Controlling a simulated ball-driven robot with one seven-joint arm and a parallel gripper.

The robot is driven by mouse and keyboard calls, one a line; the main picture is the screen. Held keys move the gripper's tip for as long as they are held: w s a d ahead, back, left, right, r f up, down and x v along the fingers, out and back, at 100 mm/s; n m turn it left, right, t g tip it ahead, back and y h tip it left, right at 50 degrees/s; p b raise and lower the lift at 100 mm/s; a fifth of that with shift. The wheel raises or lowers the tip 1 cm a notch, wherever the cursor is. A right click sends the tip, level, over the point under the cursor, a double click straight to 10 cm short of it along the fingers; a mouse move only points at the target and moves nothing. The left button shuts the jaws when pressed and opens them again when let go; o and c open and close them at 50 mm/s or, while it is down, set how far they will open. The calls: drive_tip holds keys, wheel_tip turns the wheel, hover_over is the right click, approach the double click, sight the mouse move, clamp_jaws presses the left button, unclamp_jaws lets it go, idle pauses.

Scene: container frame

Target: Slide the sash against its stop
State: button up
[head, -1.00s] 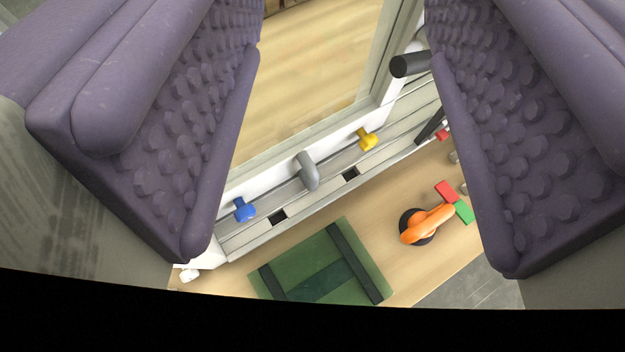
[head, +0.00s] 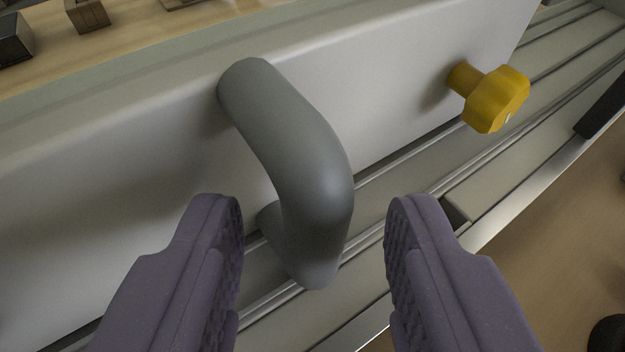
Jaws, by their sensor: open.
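The sash (head: 110,190) is the pale frame with a long white front face, running diagonally across the head view. A grey curved handle (head: 300,160) stands out from that face. My gripper (head: 313,210) is open, with its two purple padded fingers on either side of the handle's lower part. A gap shows between the handle and the right finger, and a smaller one at the left finger. The stop is not clearly identifiable in this view.
A yellow knob (head: 490,97) projects from the sash face to the right. Grooved pale track rails (head: 430,185) run below the sash, with a dark slot near the right finger. A black bar (head: 603,105) lies at the right edge. Wooden blocks (head: 87,14) sit at the upper left.

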sight(473, 97)
drive_tip(key=shift+w+f, duration=0.15)
drive_tip(key=shift+w, duration=0.4)
clamp_jaws()
drive_tip(key=w+d, duration=0.1)
drive_tip(key=d, duration=0.1)
drive_tip(key=w+d+b, duration=0.1)
drive_tip(key=w+d, duration=0.1)
drive_tip(key=d, duration=0.1)
drive_tip(key=w+d, duration=0.2)
drive_tip(key=shift+w+d+b, duration=0.15)
drive_tip(key=shift+b, duration=0.25)
unclamp_jaws()
